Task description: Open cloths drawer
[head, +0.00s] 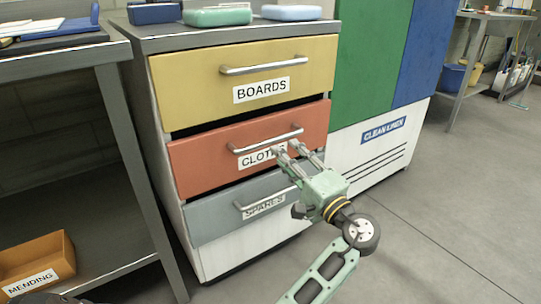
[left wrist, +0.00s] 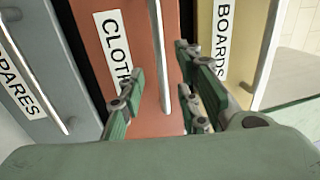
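The cloths drawer (head: 205,160) is the red middle drawer of a cabinet, with a dark gap along its top edge. I cannot tell whether it stands slightly out. Its silver bar handle (head: 266,139) runs across the front above a partly hidden "CLOTHS" label (head: 255,159). My left gripper (head: 287,148) is at the right part of this handle. In the left wrist view the red drawer front (left wrist: 130,55) shows, and the handle (left wrist: 160,70) runs between the spread green fingers, with space visible on both sides. My right gripper is not in view.
The yellow boards drawer (head: 200,80) is above and the grey spares drawer (head: 215,215) below, each with a bar handle. A workbench (head: 75,52) stands left, with a mending box (head: 45,262) on its lower shelf. A clean linen cabinet (head: 375,165) stands right. The floor right is clear.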

